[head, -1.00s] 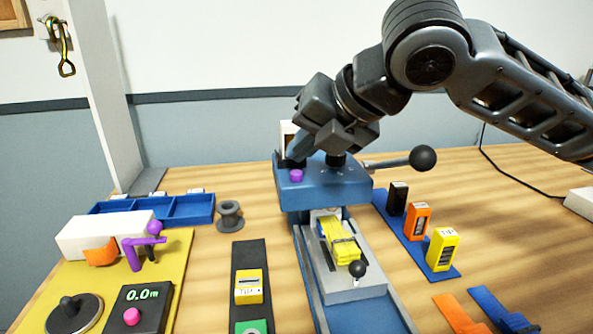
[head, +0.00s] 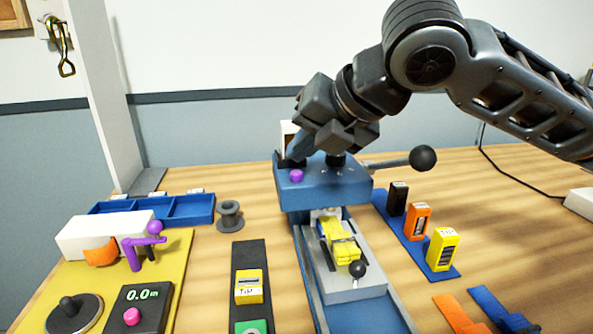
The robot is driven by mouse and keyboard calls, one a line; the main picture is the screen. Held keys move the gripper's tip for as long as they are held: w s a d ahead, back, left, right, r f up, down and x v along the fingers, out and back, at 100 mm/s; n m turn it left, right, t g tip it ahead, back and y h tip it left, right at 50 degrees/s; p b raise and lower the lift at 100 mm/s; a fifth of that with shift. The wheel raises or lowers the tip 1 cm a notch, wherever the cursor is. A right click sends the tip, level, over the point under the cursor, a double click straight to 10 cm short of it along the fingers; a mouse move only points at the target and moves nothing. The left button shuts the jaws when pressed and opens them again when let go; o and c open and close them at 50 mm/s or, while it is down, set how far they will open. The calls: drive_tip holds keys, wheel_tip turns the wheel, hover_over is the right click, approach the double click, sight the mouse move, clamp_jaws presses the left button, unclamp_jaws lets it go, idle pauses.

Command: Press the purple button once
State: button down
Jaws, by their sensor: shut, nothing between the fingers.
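The purple button (head: 296,176) sits on the front left of the blue machine head (head: 335,188), its face in plain view. My gripper (head: 291,162) reaches down over the left top of the machine head, just above and behind the button in the picture. Its fingers are shut and hold nothing. The fingertips are small and dark here, and partly merge with the machine's dark parts. I cannot tell whether they touch the machine; they do not cover the button.
A black-knobbed lever (head: 422,159) sticks out right of the machine. A blue tray (head: 165,210) and grey spool (head: 229,214) stand left. Upright tagged blocks (head: 441,249) stand right. A pink button (head: 132,316) is at front left.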

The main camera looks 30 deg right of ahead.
sight(302, 175)
drive_tip(key=shift+f, duration=0.2)
drive_tip(key=shift+f+b, duration=0.25)
drive_tip(key=shift+b, duration=0.1)
drive_tip(key=shift+f+b, duration=0.35)
drive_tip(key=shift+f, duration=0.15)
idle(0.6)
drive_tip(key=shift+r, duration=0.1)
idle(0.3)
drive_tip(key=shift+r+p, duration=0.75)
drive_tip(key=shift+r, duration=0.1)
drive_tip(key=shift+r, duration=0.1)
wheel_tip(302, 175, up, 5)
drive_tip(key=p, duration=0.4)
idle(0.6)
